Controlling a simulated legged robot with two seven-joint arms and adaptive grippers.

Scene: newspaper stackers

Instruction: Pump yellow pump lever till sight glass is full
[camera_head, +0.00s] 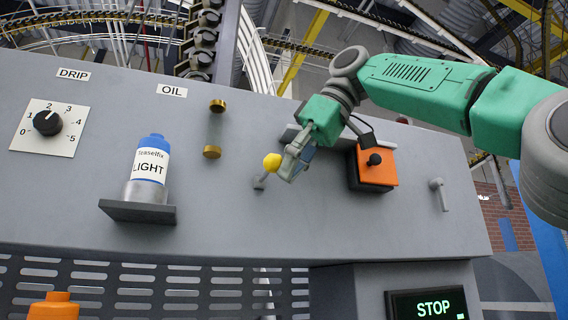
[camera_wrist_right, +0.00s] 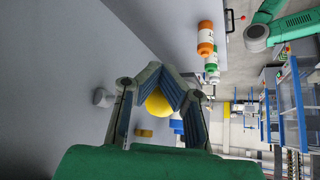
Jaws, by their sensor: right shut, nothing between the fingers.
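The yellow pump lever (camera_head: 272,162) sticks out of the grey panel as a round yellow knob on a short metal rod. In the right wrist view its knob (camera_wrist_right: 158,103) shows between and beyond the fingers. My right gripper (camera_head: 288,174) is shut and empty, right beside the knob; I cannot tell whether it touches. Its fingers (camera_wrist_right: 167,78) angle together in the wrist view. The sight glass lies under the OIL label, between an upper brass fitting (camera_head: 217,105) and a lower one (camera_head: 212,152); no oil level can be made out. My left gripper is not in view.
A blue-capped bottle (camera_head: 148,170) marked LIGHT stands on a small shelf (camera_head: 137,211). A DRIP dial (camera_head: 48,124) is at the far left. An orange switch box (camera_head: 378,170) and a grey handle (camera_head: 439,194) lie right of the lever. A STOP screen (camera_head: 428,305) is below.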

